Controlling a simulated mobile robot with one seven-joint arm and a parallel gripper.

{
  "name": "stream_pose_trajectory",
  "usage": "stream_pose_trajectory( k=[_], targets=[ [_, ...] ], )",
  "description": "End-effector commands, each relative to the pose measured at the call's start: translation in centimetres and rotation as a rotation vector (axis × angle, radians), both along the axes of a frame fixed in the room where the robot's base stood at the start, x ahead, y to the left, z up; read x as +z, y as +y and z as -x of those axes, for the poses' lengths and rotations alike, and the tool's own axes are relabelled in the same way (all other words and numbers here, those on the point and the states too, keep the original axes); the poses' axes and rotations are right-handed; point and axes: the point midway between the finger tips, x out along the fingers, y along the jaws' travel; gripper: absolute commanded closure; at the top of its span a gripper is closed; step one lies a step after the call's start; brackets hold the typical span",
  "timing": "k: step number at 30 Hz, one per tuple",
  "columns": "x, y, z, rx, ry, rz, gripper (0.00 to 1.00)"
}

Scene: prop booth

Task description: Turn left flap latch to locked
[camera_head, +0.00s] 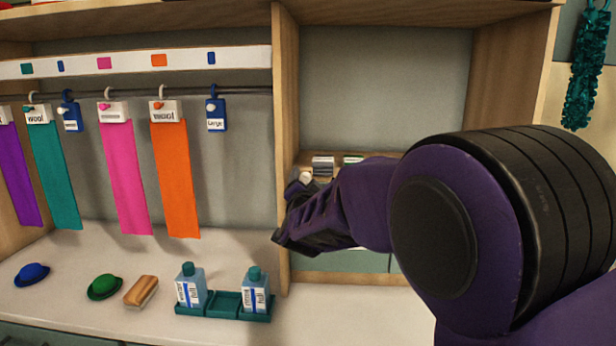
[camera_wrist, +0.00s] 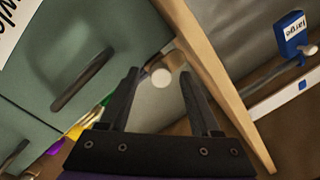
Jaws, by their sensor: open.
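My gripper (camera_wrist: 160,95) is open. In the wrist view its two dark fingers stand apart, with a small round white knob (camera_wrist: 161,77) showing between their tips. I cannot tell whether they touch it. In the head view my gripper (camera_head: 290,213) is beside the wooden divider, just below a whitish knob (camera_head: 305,175); this looks like the same knob, perhaps the left flap latch. A grey-green panel (camera_wrist: 45,50) with a dark bar handle (camera_wrist: 82,80) fills the left of the wrist view. The latch's turn position is not clear, and my arm hides much of the flap area.
The wooden divider (camera_head: 287,130) stands close to my gripper. Left of it, coloured strips such as the orange one (camera_head: 176,180) hang from a rail. A teal tray (camera_head: 227,305) with two bottles is on the counter below, near a sandwich-like item (camera_head: 141,292) and a green hat (camera_head: 104,287).

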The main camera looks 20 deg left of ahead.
Motion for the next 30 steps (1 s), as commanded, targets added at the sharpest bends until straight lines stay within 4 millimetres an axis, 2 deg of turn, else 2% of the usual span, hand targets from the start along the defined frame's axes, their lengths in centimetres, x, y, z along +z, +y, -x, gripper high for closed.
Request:
stream_pose_trajectory(
  k=[12,23,30],
  targets=[
    [-0.06,0.14,0.12,0.001,0.001,0.0,0.36],
    [-0.04,0.14,0.12,0.001,0.001,0.0,1.0],
    [-0.01,0.14,0.11,0.001,0.0,0.003,1.0]
  ],
)
